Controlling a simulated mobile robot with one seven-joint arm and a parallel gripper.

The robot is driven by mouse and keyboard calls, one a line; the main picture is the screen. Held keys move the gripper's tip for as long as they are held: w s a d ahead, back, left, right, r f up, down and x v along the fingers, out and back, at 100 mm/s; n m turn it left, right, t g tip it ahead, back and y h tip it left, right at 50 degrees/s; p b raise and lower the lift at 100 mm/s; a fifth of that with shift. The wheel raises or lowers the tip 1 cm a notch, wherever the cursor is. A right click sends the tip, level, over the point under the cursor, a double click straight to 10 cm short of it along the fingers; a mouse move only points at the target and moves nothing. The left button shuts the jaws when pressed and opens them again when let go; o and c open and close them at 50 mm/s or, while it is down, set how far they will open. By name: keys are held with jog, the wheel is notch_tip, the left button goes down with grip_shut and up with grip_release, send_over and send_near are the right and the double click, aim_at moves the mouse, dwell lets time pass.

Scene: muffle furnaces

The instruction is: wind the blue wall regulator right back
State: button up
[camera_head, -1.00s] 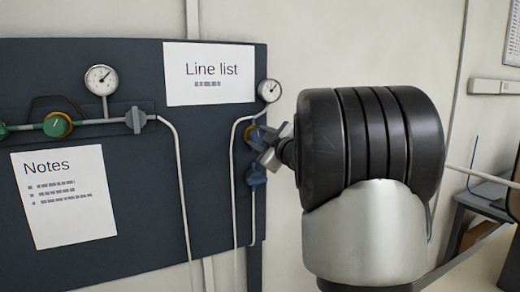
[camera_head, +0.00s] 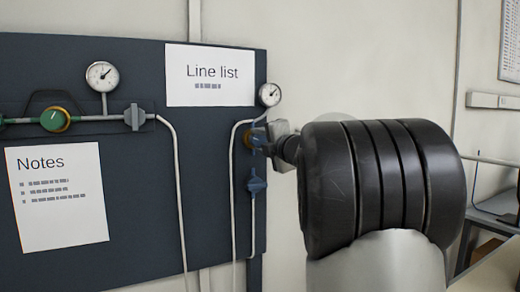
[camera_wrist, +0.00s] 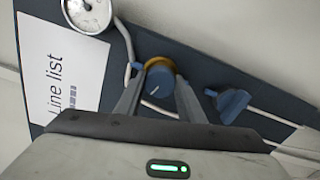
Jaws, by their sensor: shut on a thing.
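The blue wall regulator (camera_wrist: 160,88) is a round knob with a white mark and a brass-coloured collar, seen in the wrist view between my fingers. In the head view the regulator (camera_head: 249,136) is mostly hidden by my gripper. My gripper (camera_head: 262,137) is shut on the knob at the right edge of the dark panel. Its two fingers also show in the wrist view (camera_wrist: 158,97), one on each side of the knob. A round gauge (camera_head: 269,94) sits just above the regulator; its fine reading is too small to tell.
A blue valve handle (camera_head: 256,185) is close below the regulator. A green regulator (camera_head: 55,119), another gauge (camera_head: 102,76) and a grey valve (camera_head: 134,117) are on the left. Line list (camera_head: 210,75) and Notes (camera_head: 58,197) sheets hang on the panel (camera_head: 140,220).

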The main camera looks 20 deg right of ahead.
jog(key=shift+f+n+b, duration=0.1)
jog(key=shift+n+b, duration=0.95)
jog(key=shift+n, duration=0.95)
jog(key=o, duration=1)
jog(key=shift+o, duration=0.2)
